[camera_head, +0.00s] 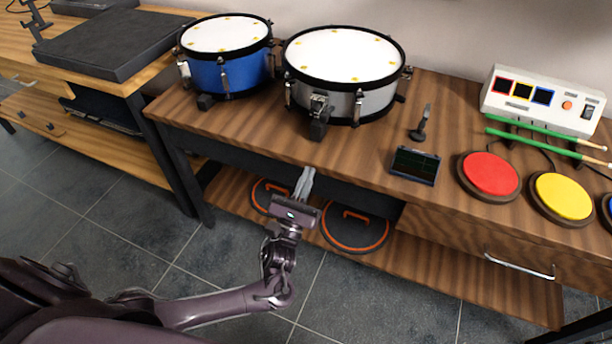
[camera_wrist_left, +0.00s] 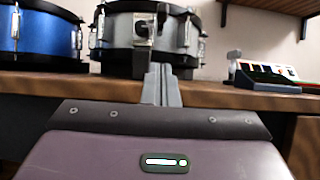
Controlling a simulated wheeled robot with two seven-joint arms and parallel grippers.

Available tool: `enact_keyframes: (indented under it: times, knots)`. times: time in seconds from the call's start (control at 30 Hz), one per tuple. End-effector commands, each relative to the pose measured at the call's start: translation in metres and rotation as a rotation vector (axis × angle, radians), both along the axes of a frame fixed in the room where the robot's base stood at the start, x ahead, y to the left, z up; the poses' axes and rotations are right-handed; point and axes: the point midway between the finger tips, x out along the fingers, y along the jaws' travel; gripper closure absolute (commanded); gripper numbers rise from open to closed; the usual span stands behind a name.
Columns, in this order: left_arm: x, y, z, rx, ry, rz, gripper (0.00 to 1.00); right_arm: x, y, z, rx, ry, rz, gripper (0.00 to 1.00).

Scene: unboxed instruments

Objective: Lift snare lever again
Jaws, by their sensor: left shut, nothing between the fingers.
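The snare drum (camera_head: 343,60) is the silver one with a white head and black rim, standing on the wooden table. Its lever (camera_head: 318,112) sits on the front of its shell, and the lever mount also shows in the left wrist view (camera_wrist_left: 143,28). My left gripper (camera_head: 305,178) is shut and empty, in front of the table edge, below and apart from the lever. In the left wrist view the closed fingers (camera_wrist_left: 161,80) point toward the drum and hide part of its lower front. My right gripper is in neither view.
A blue drum (camera_head: 225,60) stands left of the snare. To the right are a small dark screen (camera_head: 415,165), a red pad (camera_head: 490,174), a yellow pad (camera_head: 563,196), green drumsticks (camera_head: 545,141) and a white control box (camera_head: 540,100). Black-and-orange discs (camera_head: 355,231) lie on the lower shelf.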

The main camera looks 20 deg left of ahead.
Motion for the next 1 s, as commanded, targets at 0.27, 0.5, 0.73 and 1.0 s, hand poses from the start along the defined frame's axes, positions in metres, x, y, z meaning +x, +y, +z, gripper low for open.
enact_keyframes:
  times: [0.27, 0.5, 0.73, 1.0]
  knots:
    - [0.054, -0.002, 0.032, -0.001, -0.003, -0.001, 1.0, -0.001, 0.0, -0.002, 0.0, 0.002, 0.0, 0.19]
    - [0.066, -0.002, 0.064, -0.002, 0.0, -0.001, 1.0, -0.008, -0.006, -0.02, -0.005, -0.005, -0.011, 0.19]
    - [0.068, -0.002, 0.072, 0.0, 0.002, 0.0, 1.0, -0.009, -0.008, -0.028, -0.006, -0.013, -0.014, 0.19]
    - [0.068, -0.002, 0.072, -0.001, 0.001, -0.001, 1.0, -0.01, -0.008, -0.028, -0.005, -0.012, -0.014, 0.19]
